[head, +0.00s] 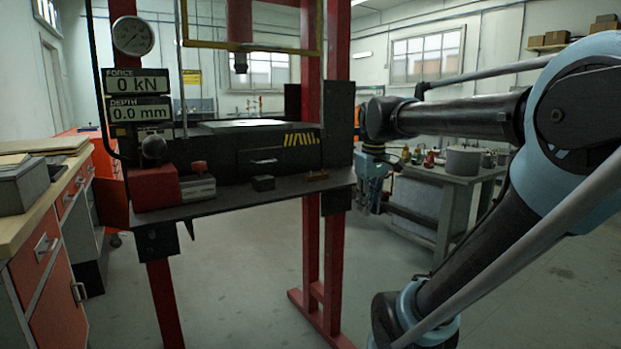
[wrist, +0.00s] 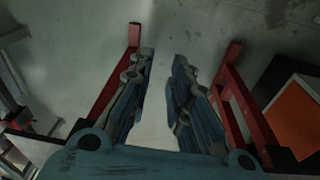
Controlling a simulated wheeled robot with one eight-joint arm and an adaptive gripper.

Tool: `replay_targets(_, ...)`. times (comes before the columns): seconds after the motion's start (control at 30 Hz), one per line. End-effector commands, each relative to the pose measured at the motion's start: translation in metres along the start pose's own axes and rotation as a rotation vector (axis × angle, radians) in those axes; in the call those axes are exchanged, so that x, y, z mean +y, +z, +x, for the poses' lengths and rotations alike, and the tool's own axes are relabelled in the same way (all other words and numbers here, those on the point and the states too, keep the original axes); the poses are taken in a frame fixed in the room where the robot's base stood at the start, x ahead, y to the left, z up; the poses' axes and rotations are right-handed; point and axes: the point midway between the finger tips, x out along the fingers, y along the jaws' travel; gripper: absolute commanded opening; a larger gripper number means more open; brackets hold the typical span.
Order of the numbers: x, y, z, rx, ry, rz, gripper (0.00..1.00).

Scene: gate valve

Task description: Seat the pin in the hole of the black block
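My gripper (head: 374,203) hangs pointing down just off the right end of the table, apart from both. In the wrist view my gripper (wrist: 164,62) is open, with two spread fingers and only floor between them.
The red press frame (head: 312,110) stands around the table, with a raised ram (head: 240,62) above. A red hand pump (head: 155,185) with a black knob sits at the table's left. The displays (head: 138,97) read 0 kN and 0.0 mm. A grey workbench (head: 450,185) stands behind my arm.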

Motion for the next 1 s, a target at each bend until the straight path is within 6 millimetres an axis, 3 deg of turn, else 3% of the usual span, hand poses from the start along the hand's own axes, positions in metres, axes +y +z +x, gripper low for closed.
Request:
replay_targets(0.03, 0.001, -0.02, -0.018, -0.005, -0.005, -0.052, 0.18)
replay_targets(0.2, 0.002, -0.078, -0.07, -0.026, -0.021, -0.227, 0.18)
replay_targets(0.6, -0.018, -0.21, -0.165, -0.068, -0.065, -0.634, 0.18)
replay_targets(0.8, -0.033, -0.255, -0.191, -0.082, -0.084, -0.786, 0.18)
replay_targets(1.0, -0.04, -0.274, -0.2, -0.087, -0.092, -0.855, 0.18)
